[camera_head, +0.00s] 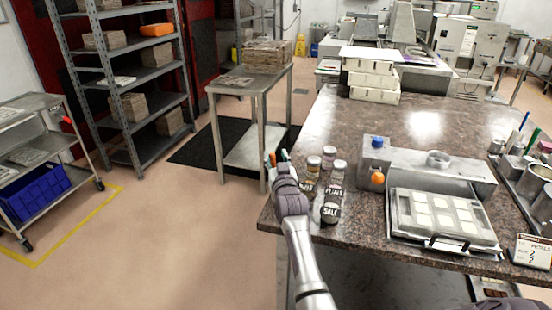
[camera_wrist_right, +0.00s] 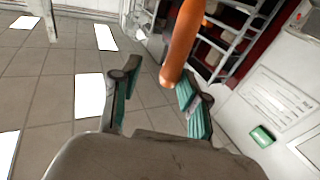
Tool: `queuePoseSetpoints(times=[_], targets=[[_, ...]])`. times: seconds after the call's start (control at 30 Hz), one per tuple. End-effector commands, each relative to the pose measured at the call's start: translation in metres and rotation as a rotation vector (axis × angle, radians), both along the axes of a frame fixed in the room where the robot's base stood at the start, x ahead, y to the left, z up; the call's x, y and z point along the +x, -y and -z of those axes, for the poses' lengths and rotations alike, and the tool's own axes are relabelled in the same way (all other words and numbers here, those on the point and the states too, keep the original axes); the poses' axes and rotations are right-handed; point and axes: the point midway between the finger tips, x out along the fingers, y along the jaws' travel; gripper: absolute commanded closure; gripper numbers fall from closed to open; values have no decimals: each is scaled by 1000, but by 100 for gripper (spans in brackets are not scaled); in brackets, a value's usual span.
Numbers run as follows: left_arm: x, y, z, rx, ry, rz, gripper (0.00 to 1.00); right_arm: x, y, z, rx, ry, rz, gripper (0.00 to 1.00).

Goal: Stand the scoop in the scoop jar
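My right gripper (camera_head: 278,164) is over the left front corner of the stone-topped table, beside the small jars. In the right wrist view its two green-padded fingers (camera_wrist_right: 157,78) stand apart. A smooth orange-brown rod with a rounded end (camera_wrist_right: 181,45), which looks like a handle, reaches in from the top and overlaps the tip of the right-hand finger. I cannot tell whether it touches the finger, or whether it is the scoop's handle. No scoop bowl shows. Which container is the scoop jar is unclear; metal containers (camera_head: 533,178) stand at the table's right. My left gripper is not in view.
Lidded jars labelled petals and salt (camera_head: 331,205) stand close right of my right gripper. White boxes (camera_head: 372,82) are stacked at the back. The table's middle back is clear.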

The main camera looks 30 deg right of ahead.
Motion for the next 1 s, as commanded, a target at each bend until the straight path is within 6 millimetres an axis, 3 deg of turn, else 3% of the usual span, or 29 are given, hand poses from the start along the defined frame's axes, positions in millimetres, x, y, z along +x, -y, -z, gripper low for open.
queuePoseSetpoints(times=[0.3, 0.43, 0.8, 1.0], targets=[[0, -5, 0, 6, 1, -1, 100, -1, 0, 1, 0, -1, 0, 49], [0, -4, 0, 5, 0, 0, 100, -11, -5, 3, -1, -1, -1, 49], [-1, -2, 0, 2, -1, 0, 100, -81, -33, 9, 1, -3, 0, 49], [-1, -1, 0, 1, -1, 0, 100, -105, -43, 10, 0, -1, -1, 49]])
